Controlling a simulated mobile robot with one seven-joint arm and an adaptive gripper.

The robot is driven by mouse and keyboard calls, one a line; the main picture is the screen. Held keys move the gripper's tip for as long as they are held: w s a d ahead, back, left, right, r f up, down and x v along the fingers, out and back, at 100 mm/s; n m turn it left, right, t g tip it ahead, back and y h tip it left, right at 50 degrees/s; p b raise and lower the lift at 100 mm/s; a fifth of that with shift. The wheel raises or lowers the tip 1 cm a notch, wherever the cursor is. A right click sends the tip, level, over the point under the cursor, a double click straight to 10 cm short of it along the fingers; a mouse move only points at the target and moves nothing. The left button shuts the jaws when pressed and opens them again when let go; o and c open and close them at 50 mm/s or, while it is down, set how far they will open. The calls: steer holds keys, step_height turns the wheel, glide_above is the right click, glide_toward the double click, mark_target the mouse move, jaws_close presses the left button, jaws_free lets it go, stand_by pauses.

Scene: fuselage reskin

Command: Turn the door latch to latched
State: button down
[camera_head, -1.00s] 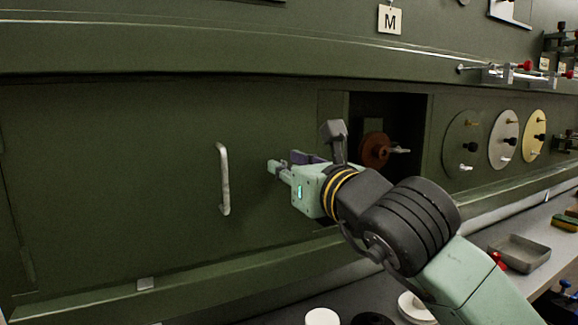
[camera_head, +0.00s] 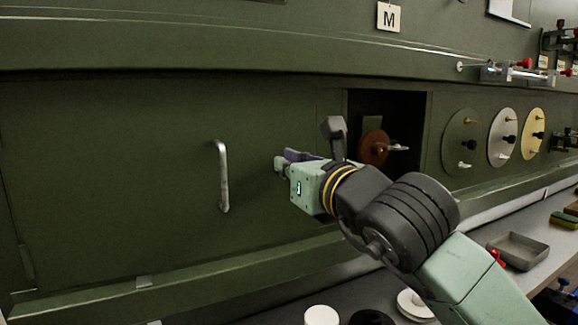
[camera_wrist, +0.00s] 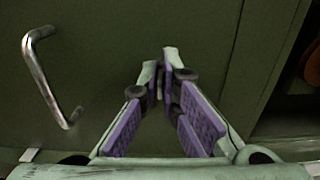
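The green door (camera_head: 110,180) is a flat panel with a pale vertical bar handle (camera_head: 222,176). The handle also shows at the upper left of the wrist view (camera_wrist: 50,82). My gripper (camera_head: 283,161) is at the door face, right of the handle. In the wrist view its purple-padded fingers (camera_wrist: 161,70) are drawn almost together at the tips, pointing at the door. A small dark piece (camera_wrist: 159,86) shows between them and looks like the door latch. The fingers hide most of it, so its angle cannot be read.
Right of the door is a dark open recess (camera_head: 400,112) with a reddish-brown disc (camera_head: 374,147) in it. Several round plates, including a yellow one (camera_head: 532,134), stand further right. A metal tray (camera_head: 517,251) lies on the bench below.

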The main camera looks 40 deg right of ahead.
steer(key=shift+f, duration=0.15)
steer(key=shift+s+d+f+m+b, duration=0.1)
steer(key=shift+d+f+m+b, duration=0.05)
steer(key=shift+m+b, duration=3)
steer(key=shift+d+f+m+b, duration=0.15)
steer(key=shift+d+m+b, duration=0.05)
steer(key=shift+m+b, duration=2.9)
steer(key=shift+s+d+f+m+b, duration=0.1)
steer(key=shift+d+f+m+b, duration=0.05)
steer(key=shift+m+b, duration=3)
steer(key=shift+n+b, duration=0.4)
steer(key=shift+b, duration=0.35)
steer(key=c, duration=1.8)
jaws_free()
steer(key=v, duration=1.2)
steer(key=shift+d, duration=0.1)
